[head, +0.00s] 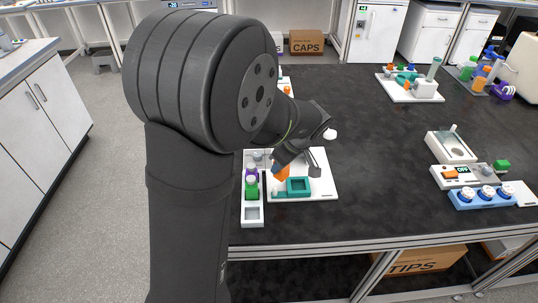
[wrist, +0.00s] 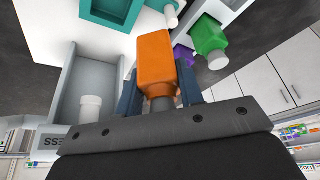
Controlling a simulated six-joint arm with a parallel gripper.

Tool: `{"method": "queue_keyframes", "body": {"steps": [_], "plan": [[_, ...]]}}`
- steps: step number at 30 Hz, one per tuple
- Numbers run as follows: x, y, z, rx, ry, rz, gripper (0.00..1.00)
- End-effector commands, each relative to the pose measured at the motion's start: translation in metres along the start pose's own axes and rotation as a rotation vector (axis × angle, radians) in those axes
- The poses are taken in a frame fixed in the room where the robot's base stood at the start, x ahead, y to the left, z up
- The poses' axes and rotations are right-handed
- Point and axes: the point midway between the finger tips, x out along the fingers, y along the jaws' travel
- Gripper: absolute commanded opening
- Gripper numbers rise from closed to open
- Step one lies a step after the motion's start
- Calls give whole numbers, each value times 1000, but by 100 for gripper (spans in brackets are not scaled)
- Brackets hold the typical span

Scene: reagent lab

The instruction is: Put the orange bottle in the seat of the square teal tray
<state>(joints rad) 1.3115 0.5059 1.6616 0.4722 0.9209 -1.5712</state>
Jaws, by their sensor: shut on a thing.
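The orange bottle (wrist: 156,58) is between the two fingers of my gripper (wrist: 158,92) in the wrist view, which is shut on its narrow end. In the head view the orange bottle (head: 283,174) shows below my gripper (head: 279,165), partly hidden by the arm. The square teal tray (head: 290,181) lies on a white board, just right of and below the bottle in the picture. Part of the teal tray (wrist: 88,14) shows at the top of the wrist view, apart from the bottle. No bottle shows in the visible part of its seat.
A white rack (head: 253,224) with green (head: 252,191) and purple bottles stands left of the white board (head: 322,190). A grey bin (wrist: 92,70) with a white bottle (wrist: 91,108) is near my gripper.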

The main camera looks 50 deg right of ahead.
Motion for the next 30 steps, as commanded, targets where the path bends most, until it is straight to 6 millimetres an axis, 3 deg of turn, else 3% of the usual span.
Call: {"method": "queue_keyframes", "body": {"steps": [6,15,23,30], "plan": [[0,14,25,-307,5,-126,9],[-8,40,34,-678,7,-276,9],[-8,45,35,-748,8,-307,9],[6,44,41,-746,8,-307,9]]}}
